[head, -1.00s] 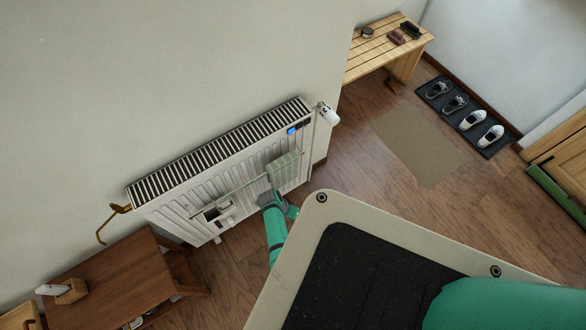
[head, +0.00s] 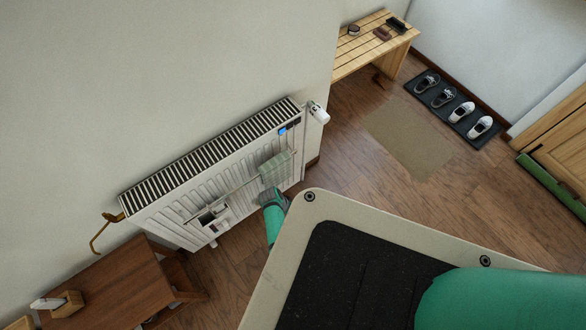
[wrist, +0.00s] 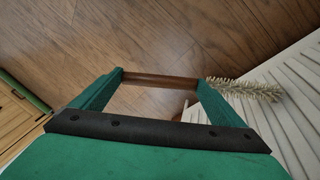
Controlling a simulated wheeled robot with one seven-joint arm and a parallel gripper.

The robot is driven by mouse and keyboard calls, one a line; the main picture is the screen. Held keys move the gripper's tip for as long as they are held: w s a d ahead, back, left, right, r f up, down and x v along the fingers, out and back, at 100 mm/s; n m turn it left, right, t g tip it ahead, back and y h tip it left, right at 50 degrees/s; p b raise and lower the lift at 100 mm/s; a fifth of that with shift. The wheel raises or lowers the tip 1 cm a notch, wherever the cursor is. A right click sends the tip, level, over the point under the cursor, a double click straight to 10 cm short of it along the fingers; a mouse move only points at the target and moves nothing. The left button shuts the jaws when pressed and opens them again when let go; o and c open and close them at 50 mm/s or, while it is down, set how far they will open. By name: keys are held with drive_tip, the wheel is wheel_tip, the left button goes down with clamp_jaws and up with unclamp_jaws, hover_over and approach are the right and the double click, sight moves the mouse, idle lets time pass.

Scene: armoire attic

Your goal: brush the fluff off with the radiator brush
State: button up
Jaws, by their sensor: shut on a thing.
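The radiator brush shows in the wrist view, with a brown wooden handle (wrist: 158,79) and a pale bristly head (wrist: 246,90). My gripper (wrist: 160,77) is shut on the handle, and the bristles stick out past the right finger. The bristles are close to the white ribbed radiator (wrist: 291,92); I cannot tell whether they touch. In the head view, my gripper (head: 273,197) is low in front of the radiator (head: 160,212), below a hanging checked cloth (head: 275,168). The brush is not discernible there. I cannot make out any fluff.
A rail with a small holder (head: 212,217) runs along the radiator front. A valve (head: 318,113) is at its right end. A brown table (head: 110,285) stands at lower left. A slatted bench (head: 375,45) and a shoe mat (head: 455,105) are farther right.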

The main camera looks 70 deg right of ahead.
drive_tip(key=shift+s+d, duration=0.1)
drive_tip(key=shift+d, duration=0.4)
drive_tip(key=shift+d, duration=0.1)
drive_tip(key=shift+s+d, duration=0.2)
drive_tip(key=shift+d, duration=0.3)
drive_tip(key=shift+s+d, duration=0.1)
drive_tip(key=shift+s+d, duration=0.3)
drive_tip(key=shift+w+a, duration=0.15)
drive_tip(key=shift+a, duration=0.5)
drive_tip(key=shift+w, duration=0.1)
